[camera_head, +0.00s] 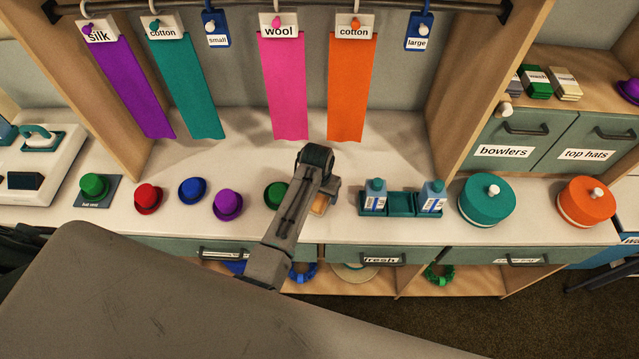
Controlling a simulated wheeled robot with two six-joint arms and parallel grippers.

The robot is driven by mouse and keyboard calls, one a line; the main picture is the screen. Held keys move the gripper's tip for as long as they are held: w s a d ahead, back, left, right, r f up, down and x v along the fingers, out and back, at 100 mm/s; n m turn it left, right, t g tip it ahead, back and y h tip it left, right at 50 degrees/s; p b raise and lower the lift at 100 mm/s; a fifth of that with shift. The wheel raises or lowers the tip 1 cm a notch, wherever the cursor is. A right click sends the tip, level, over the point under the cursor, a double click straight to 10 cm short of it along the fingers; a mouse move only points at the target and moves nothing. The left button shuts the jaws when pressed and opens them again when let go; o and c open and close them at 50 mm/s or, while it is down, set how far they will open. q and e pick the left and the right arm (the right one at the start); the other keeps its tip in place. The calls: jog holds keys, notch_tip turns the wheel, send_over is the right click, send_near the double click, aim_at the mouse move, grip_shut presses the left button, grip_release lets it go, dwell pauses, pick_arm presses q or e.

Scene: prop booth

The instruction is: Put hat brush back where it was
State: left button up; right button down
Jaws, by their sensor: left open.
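My left arm reaches in from the lower left, and its gripper (328,188) is over the counter, between the green hat and the teal tray. The gripper is open, with its fingers mostly hidden by the wrist. A small tan-orange object (319,206) shows beneath it, partly covered by my arm. It may be the hat brush, but too little shows to be sure. I cannot tell whether the gripper touches it. No other thing in view is clearly a hat brush. My right gripper is not in view.
A green hat (275,194) stands close left of my arm, with purple (228,204), blue (192,190) and red (148,198) hats further left. Right stand a teal tray (401,205) with two bottles, and teal (487,205) and orange (586,207) round boxes. Ribbons hang behind.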

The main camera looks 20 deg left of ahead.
pick_arm(q)
notch_tip(320, 180, up, 11)
jog(key=s+b, duration=0.1)
jog(key=b, duration=0.1)
jog(key=shift+s+f, duration=0.15)
jog(key=shift+a, duration=0.1)
